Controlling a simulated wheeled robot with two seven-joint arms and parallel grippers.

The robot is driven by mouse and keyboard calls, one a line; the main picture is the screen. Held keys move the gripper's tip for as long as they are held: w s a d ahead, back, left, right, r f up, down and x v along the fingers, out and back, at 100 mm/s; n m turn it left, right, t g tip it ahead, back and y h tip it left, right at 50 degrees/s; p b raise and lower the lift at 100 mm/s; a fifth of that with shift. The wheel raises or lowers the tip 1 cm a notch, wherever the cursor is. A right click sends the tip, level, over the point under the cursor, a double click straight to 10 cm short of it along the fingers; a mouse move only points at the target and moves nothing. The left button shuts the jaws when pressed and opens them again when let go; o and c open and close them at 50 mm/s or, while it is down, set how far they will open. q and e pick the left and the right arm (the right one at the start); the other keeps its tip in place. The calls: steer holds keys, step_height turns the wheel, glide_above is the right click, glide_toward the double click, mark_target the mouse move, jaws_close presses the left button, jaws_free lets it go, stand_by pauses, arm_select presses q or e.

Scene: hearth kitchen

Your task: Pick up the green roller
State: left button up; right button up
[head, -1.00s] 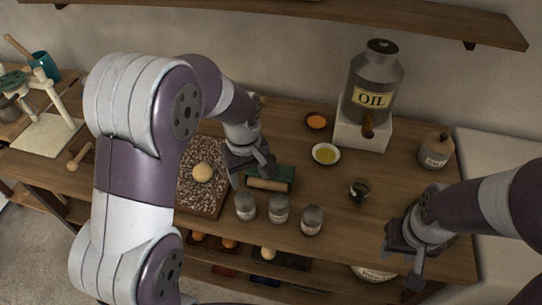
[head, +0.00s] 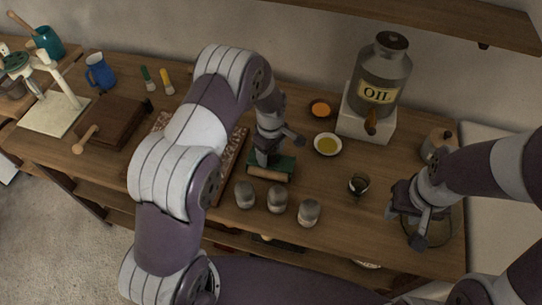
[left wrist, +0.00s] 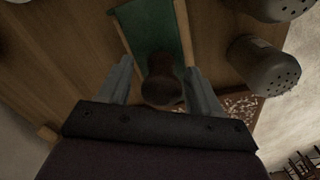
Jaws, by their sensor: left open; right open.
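The green roller (head: 284,163) lies on the wooden table, a green piece with a pale wooden bar along its front edge. In the left wrist view its green surface (left wrist: 152,28) runs between two wooden strips. A dark brown rounded knob (left wrist: 162,82) stands between my left fingers; I cannot tell if it touches them. My left gripper (head: 279,151) is open, pointing down over the roller and hiding part of it. My right gripper (head: 405,226) is open and empty near the table's front right edge.
Three shakers (head: 277,199) stand just in front of the roller. A yellow-filled dish (head: 328,145), an orange bowl (head: 320,108), a small dark cup (head: 358,185) and an oil can (head: 381,78) are to the right. A speckled board (head: 233,160) lies left, partly behind my arm.

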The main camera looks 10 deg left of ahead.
arm_select(q)
steer(key=shift+s, duration=0.1)
steer(key=c, duration=1.1)
steer(key=shift+r, duration=0.15)
